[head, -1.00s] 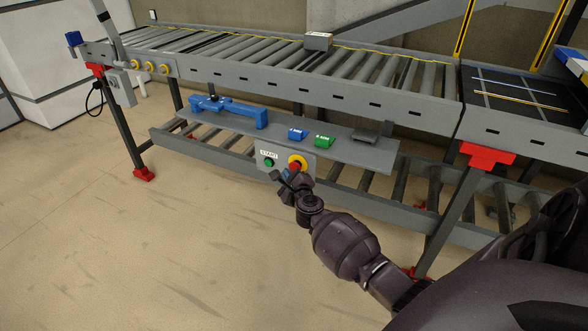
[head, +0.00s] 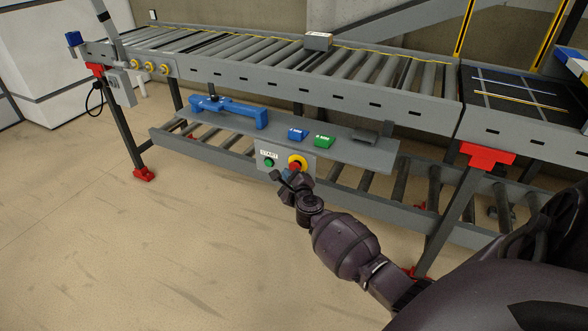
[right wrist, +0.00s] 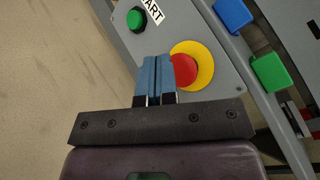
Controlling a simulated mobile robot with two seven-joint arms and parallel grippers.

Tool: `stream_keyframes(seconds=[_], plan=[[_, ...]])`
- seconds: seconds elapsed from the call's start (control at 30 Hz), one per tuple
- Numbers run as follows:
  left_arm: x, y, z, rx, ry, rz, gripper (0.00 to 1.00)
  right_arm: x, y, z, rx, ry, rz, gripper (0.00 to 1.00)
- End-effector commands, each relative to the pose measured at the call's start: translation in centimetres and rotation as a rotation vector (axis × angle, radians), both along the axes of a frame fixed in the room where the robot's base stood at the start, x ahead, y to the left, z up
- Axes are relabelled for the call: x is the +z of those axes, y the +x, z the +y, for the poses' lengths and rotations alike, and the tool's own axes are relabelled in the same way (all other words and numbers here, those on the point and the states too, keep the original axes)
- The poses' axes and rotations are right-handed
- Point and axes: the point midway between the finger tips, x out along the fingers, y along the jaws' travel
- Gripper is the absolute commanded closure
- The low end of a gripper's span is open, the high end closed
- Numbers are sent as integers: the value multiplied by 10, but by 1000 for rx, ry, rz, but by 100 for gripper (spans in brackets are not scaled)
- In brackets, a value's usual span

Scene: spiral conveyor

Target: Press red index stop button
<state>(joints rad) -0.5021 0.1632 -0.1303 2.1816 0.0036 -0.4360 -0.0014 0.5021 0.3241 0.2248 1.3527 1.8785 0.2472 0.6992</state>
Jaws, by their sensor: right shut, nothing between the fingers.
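The red button (head: 295,167) sits in a yellow ring on a grey control panel (head: 283,150) at the front of the conveyor. In the right wrist view the red button (right wrist: 185,71) is partly covered by my right gripper (right wrist: 157,58). Its blue fingers are shut with nothing between them and overlap the button's left side. I cannot tell whether they touch it. In the head view my right gripper (head: 288,175) is just below and in front of the button. A green START button (right wrist: 136,19) is to the left on the panel. My left gripper is not in view.
Above the panel a grey shelf (head: 350,152) holds a blue tool (head: 235,110), a blue block (head: 297,134) and a green block (head: 324,141). The roller conveyor (head: 270,75) runs behind, with a box (head: 318,41) on it. The floor at left is clear.

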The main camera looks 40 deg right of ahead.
Motion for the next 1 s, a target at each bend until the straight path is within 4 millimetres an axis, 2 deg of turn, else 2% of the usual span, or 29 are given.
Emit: stream_keyframes(seconds=[0.3,1.0], plan=[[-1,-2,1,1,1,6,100,0,3,-8,-1,-1,0,100],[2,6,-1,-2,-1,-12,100,0,4,-11,0,0,0,100]])
